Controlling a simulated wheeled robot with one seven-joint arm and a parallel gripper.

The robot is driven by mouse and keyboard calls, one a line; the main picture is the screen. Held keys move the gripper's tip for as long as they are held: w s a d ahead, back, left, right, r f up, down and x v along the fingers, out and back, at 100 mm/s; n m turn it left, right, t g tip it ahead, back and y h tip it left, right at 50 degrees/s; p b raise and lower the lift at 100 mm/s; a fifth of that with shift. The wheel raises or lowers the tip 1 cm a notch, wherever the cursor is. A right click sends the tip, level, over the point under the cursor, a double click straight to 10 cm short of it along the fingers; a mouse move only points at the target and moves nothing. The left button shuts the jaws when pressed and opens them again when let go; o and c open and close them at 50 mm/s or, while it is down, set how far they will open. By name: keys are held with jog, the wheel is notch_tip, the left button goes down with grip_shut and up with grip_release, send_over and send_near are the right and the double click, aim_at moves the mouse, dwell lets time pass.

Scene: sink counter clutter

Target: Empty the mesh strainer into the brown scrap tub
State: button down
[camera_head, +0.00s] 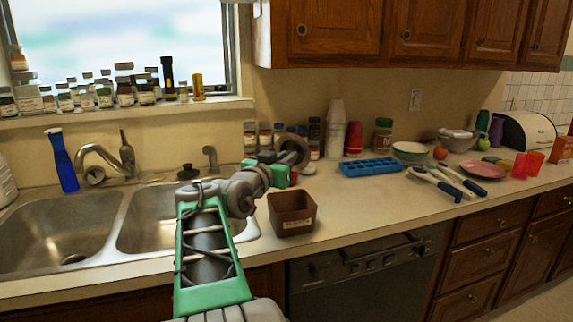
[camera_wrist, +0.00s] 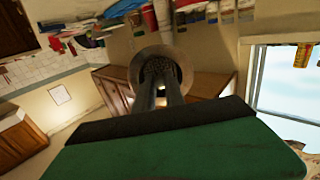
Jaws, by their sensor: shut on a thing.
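My gripper (camera_head: 281,168) is behind and above the tub in the head view, shut on the mesh strainer. The strainer's round dark bowl (camera_head: 294,149) is raised off the counter and appears tilted. In the wrist view, the strainer (camera_wrist: 180,66) shows as a round rim beyond the dark fingers of my gripper (camera_wrist: 161,96). I cannot tell what is in the strainer, and the tub's bottom is only partly visible.
Spice jars (camera_head: 265,135) stand behind my gripper. A blue ice tray (camera_head: 371,167) and utensils (camera_head: 450,182) lie to the right. The counter just right of the tub is clear.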

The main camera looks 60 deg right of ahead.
jog(key=shift+d+f+h+b, duration=0.15)
jog(key=shift+h+b, duration=0.4)
jog(key=shift+b, duration=1.3)
jog(key=shift+a+f+h+b, duration=0.1)
jog(key=shift+f+h+b, duration=0.35)
jog(key=shift+b, duration=1.35)
jog(key=shift+d+h+b, duration=0.1)
jog(key=shift+h+b, duration=0.6)
jog(key=shift+b, duration=1.15)
jog(key=h+b, duration=0.1)
jog(key=b, duration=0.3)
jog(key=f+h+b, duration=0.1)
jog(key=h+b, duration=0.1)
jog(key=b, duration=0.3)
jog(key=shift+d, duration=0.15)
